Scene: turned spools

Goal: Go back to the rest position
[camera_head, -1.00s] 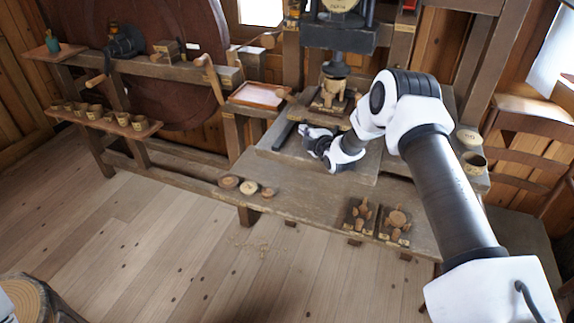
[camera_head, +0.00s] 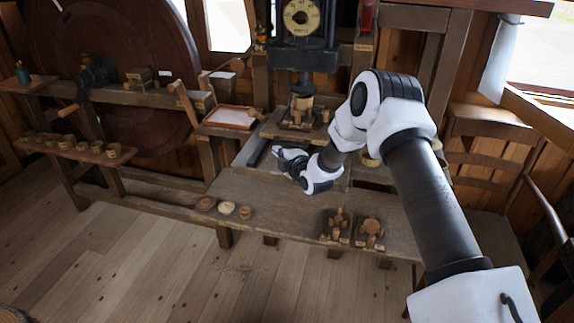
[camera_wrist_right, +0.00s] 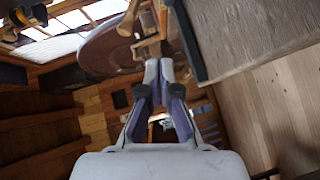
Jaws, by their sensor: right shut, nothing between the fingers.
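My right gripper (camera_head: 278,153) is over the workbench, in front of the press, with its fingers pointing left in the head view. In the right wrist view its two fingers (camera_wrist_right: 158,78) are together at the tips with nothing between them. My right arm reaches in from the lower right of the head view, bent at a raised elbow. I cannot tell how far the gripper is above the bench. My left gripper is not in view.
The press (camera_head: 303,98) stands behind my gripper on the workbench (camera_head: 285,205). Two small wooden fixtures with pegs (camera_head: 337,225) (camera_head: 370,232) and several turned discs (camera_head: 226,208) lie along the front edge. A chair (camera_head: 487,150) stands at right.

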